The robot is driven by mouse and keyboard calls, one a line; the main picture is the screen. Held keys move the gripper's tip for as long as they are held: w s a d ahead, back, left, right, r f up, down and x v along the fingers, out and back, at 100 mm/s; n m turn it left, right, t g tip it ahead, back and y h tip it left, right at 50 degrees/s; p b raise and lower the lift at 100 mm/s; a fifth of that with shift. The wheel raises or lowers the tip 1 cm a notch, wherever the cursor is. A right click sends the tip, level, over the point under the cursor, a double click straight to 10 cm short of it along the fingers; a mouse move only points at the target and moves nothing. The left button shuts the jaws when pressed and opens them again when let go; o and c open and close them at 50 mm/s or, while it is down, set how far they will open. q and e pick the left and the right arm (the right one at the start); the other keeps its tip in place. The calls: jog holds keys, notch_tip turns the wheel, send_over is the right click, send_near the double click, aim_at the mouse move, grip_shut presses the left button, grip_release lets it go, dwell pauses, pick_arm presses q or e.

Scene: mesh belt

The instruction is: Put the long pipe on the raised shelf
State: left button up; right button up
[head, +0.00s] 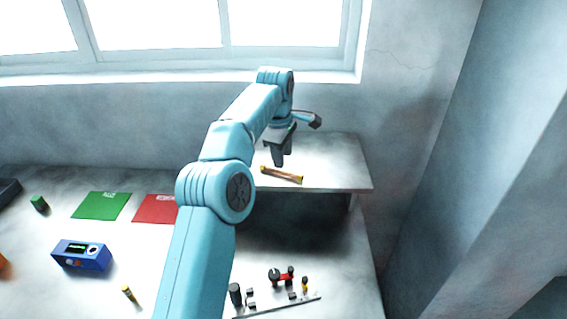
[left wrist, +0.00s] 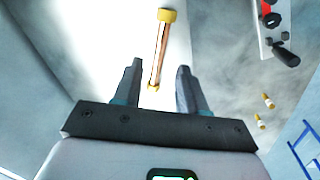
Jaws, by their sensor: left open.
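The long pipe (head: 282,175), copper-coloured with yellow ends, lies on the raised shelf (head: 335,173), near its front edge. My left gripper (head: 281,161) is over the shelf, just above and behind the pipe. In the left wrist view, its two fingers are apart with nothing held between them. There the pipe (left wrist: 161,45) lies beyond the fingers, its near end showing in the gap between them. My right gripper is not in view.
Under the shelf's front, a rail with several small fittings (head: 283,276) lies on the table. A short yellow-ended piece (head: 129,294), a blue device (head: 82,256), a green mat (head: 101,206), a red mat (head: 155,209) and a green block (head: 39,203) are to the left. Walls stand behind and right.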

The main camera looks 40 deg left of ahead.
pick_arm(q)
notch_tip(320, 180, up, 6)
jog(key=s+p, duration=0.1)
jog(key=p, duration=0.1)
jog(key=shift+d+r, duration=0.25)
jog(key=shift+w+a+f, duration=0.1)
